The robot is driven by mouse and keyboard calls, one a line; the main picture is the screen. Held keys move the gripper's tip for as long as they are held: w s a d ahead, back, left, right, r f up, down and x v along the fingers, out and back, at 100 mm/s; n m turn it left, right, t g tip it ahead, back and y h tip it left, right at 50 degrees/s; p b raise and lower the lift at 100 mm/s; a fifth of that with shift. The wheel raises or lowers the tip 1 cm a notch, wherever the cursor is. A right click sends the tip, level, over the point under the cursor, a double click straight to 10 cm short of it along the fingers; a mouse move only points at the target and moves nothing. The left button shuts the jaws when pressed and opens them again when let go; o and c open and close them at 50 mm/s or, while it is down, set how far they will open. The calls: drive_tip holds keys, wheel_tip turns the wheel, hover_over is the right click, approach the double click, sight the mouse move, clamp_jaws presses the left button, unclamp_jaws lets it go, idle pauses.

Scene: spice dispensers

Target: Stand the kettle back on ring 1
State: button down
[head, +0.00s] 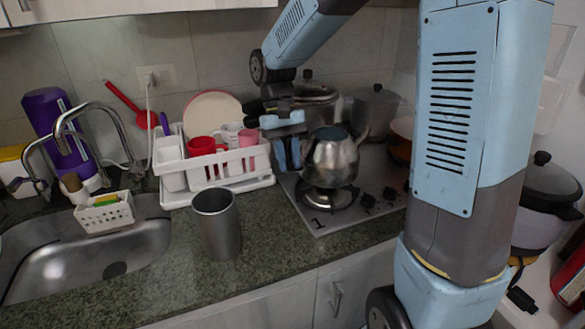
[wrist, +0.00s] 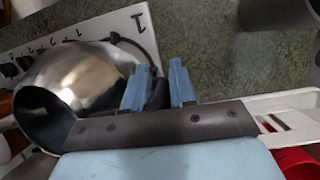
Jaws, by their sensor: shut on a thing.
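The kettle (head: 332,163) is a shiny steel pot with a round belly, and it looks roughly upright in the head view. It is directly over ring 1 (head: 322,199), the front burner beside the printed "1" on the hob. I cannot tell whether its base touches the burner or hangs just above it. My gripper (head: 287,153) is at the kettle's left side, shut on its dark handle. In the wrist view the blue fingertips (wrist: 160,82) close around the handle, and the kettle (wrist: 82,82) fills the left side. The handle is mostly hidden by the fingers.
A white dish rack (head: 222,172) with cups stands just left of my gripper. A steel tumbler (head: 217,225) stands on the counter in front. Large pots (head: 373,108) stand behind the kettle. Hob knobs (head: 368,200) are at its right. The sink (head: 100,255) is far left.

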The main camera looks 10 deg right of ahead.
sight(289, 167)
drive_tip(key=shift+w+f, duration=0.1)
drive_tip(key=shift+f, duration=1.95)
drive_tip(key=c, duration=0.9)
unclamp_jaws()
